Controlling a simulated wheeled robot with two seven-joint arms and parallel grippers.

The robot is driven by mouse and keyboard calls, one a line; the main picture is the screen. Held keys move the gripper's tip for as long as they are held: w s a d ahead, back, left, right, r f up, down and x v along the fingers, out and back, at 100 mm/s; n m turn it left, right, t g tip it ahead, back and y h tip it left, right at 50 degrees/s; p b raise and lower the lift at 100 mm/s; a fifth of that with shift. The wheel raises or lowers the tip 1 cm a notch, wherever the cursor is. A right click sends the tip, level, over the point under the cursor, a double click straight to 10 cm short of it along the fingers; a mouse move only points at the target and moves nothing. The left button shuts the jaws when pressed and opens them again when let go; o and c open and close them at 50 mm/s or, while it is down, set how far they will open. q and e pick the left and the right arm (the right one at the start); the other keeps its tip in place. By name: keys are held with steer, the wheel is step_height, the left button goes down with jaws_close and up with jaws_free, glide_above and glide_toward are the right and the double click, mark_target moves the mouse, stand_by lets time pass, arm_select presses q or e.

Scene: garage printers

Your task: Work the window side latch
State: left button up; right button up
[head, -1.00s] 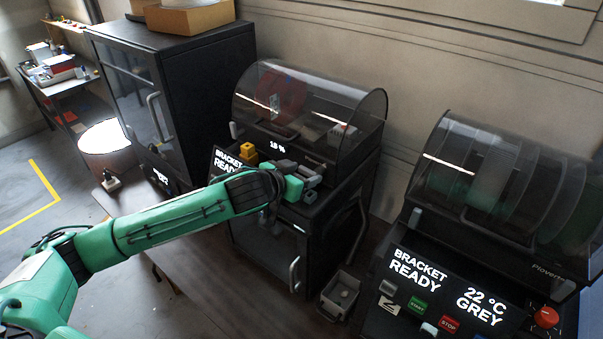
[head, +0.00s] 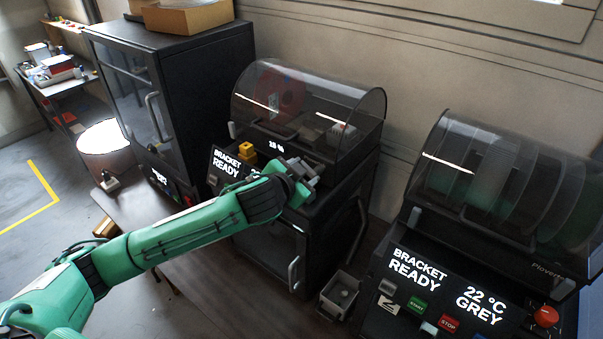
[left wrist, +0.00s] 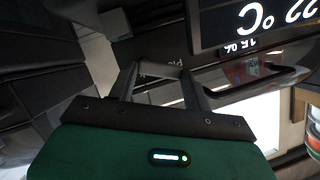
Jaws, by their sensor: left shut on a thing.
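My left gripper (head: 306,176) reaches the right front of the middle black printer (head: 315,222), just below its smoky curved lid (head: 310,105). In the left wrist view its fingers (left wrist: 160,82) are shut on a small grey piece (left wrist: 160,72), which looks like the latch. In the head view the latch is hidden by the gripper and wrist. The middle printer's panel (head: 228,163) reads BRACKET READY, partly covered by my arm. My right gripper is not in view.
A second printer (head: 400,310) with a curved lid stands at the right, with buttons and a red knob (head: 546,316). A tall black cabinet (head: 205,75) stands at the left. A small grey bin (head: 341,292) sits between the printers.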

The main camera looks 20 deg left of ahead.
arm_select(q)
steer(key=m, duration=0.1)
steer(key=m+t+y, duration=0.1)
steer(key=shift+s+d+m+b, duration=0.15)
steer(key=shift+d+m+b, duration=0.15)
steer(key=shift+d+b, duration=0.1)
steer(key=shift+s+d+m+t+y+b, duration=0.1)
steer(key=shift+d+m+t+y+b, duration=0.15)
steer(key=shift+m+t+y+b, duration=0.55)
steer(key=m, duration=0.2)
steer(key=m+t+b, duration=0.1)
steer(key=m, duration=0.1)
steer(key=shift+s+d, duration=0.15)
steer(key=shift+d, duration=0.25)
steer(key=shift+m+y+b, duration=0.3)
steer(key=shift+m, duration=0.1)
steer(key=o, duration=1)
steer(key=shift+s, duration=0.1)
